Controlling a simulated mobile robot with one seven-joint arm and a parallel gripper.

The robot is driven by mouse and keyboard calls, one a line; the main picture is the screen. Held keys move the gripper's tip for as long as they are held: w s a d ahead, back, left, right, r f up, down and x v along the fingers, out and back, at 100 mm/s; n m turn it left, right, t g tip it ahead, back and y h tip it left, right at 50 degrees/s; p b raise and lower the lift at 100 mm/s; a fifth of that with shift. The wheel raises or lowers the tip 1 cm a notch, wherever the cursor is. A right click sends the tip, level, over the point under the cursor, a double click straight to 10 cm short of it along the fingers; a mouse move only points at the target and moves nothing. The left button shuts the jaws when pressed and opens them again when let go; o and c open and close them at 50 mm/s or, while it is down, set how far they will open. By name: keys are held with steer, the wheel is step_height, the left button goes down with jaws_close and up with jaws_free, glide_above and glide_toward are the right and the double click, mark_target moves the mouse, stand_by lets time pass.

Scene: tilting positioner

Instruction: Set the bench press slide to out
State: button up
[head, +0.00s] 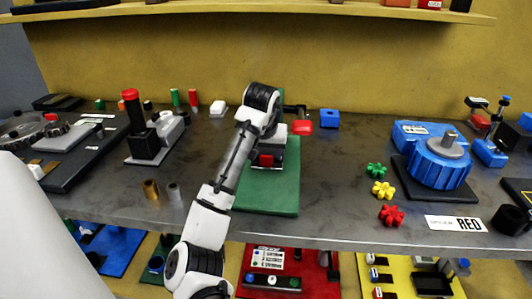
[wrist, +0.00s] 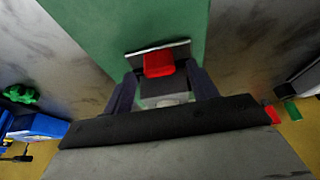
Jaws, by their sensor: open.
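The bench press has a green base (head: 270,190) in the middle of the bench, partly hidden behind my arm. It carries a grey block with a red part (head: 266,160), and a red-ended lever (head: 302,127) sticks out at its upper right. In the wrist view, the red part (wrist: 158,64) stands against a pale plate above the green base (wrist: 130,25), with a grey block (wrist: 163,90) nearer me. My gripper (wrist: 161,72) is open, with one dark finger on each side of the red part and grey block. I cannot tell whether either finger touches. My arm hides much of the press in the head view.
A blue round device (head: 438,162) stands to the right, with green, yellow and red star knobs (head: 383,190) beside it. A black device with a red top (head: 131,95) and two small cylinders (head: 151,189) are to the left. A shelf (head: 300,10) overhangs the back.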

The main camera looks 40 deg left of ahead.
steer(key=shift+w+f, duration=0.15)
steer(key=shift+f, duration=0.25)
steer(key=shift+c, duration=0.5)
jaws_close()
steer(key=shift+a, duration=0.1)
